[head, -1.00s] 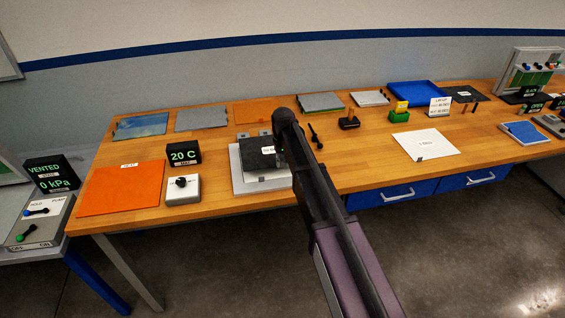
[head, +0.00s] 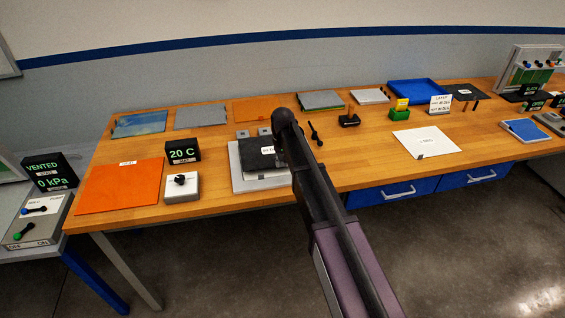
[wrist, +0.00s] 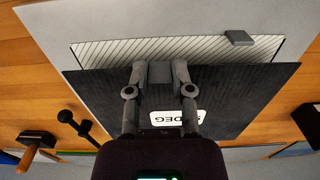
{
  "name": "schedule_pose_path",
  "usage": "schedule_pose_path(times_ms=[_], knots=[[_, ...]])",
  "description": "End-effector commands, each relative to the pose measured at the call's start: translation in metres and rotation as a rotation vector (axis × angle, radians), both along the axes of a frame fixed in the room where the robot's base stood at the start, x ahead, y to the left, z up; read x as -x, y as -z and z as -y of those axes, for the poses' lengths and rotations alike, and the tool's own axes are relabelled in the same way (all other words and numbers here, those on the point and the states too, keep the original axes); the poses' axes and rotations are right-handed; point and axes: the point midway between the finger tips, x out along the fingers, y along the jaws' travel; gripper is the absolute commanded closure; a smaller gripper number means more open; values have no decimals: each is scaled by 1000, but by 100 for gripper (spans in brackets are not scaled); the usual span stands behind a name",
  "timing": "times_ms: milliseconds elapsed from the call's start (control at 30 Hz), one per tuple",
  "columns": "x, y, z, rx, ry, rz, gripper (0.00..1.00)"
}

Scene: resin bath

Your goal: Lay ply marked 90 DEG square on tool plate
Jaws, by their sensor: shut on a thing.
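My gripper (wrist: 160,75) is shut on a dark ply (wrist: 95,98), gripping it near the middle of one edge. The ply's white label (wrist: 182,117) reads "DEG"; the rest is hidden behind a finger. The grey tool plate (wrist: 60,20) lies beyond and beneath the ply in the wrist view. A pale hatched area (wrist: 190,49) with a small grey block (wrist: 238,38) at its edge shows on the plate. In the head view the dark ply (head: 256,146) is over the tool plate (head: 236,178). My arm hides the gripper there. I cannot tell whether the ply touches the plate.
An orange sheet (head: 118,188), a 20 C display (head: 183,149) and a knob box (head: 180,188) stand left of the plate. A black-handled tool (head: 315,134) lies to its right. A white sheet (head: 425,144) lies further right, with bare wood between.

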Motion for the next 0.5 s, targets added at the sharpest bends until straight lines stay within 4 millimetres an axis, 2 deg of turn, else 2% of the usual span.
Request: schedule_pose_path(times_ms=[500], knots=[[0, 14, 0, 0, 0, 0, 100]])
